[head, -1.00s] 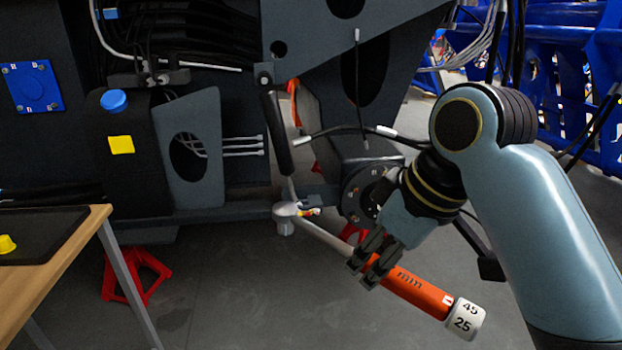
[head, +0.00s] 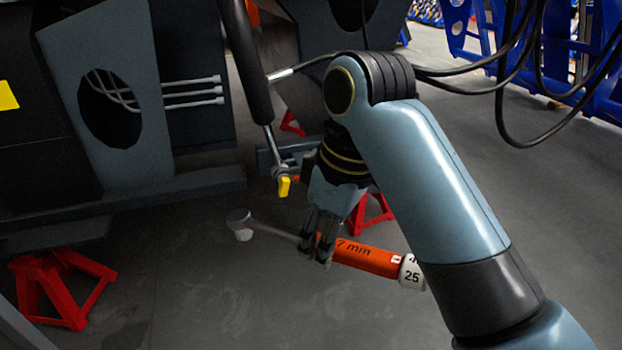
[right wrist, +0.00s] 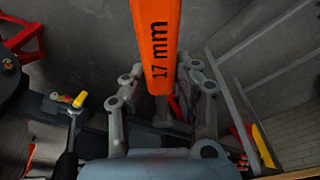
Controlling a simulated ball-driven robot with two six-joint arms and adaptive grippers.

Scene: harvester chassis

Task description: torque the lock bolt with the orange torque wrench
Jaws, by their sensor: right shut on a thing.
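The torque wrench (head: 365,257) has an orange handle marked "17 mm", a grey shaft, a grey head (head: 240,222) and a white numbered end cap (head: 411,272). My right gripper (head: 318,246) is shut around it near the front of the orange handle. In the right wrist view the orange handle (right wrist: 157,40) passes between the fingers (right wrist: 163,92). The wrench head is in the open, below and left of a cylinder's rod end (head: 277,172) with a yellow piece (head: 284,187). I cannot make out the lock bolt for sure. My left gripper is out of view.
The dark chassis (head: 120,205) fills the left and upper middle. Red stands (head: 60,287) are on the grey floor, one (head: 370,212) behind my right gripper. Black cables hang at upper right before blue frames (head: 590,75). The floor at lower middle is clear.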

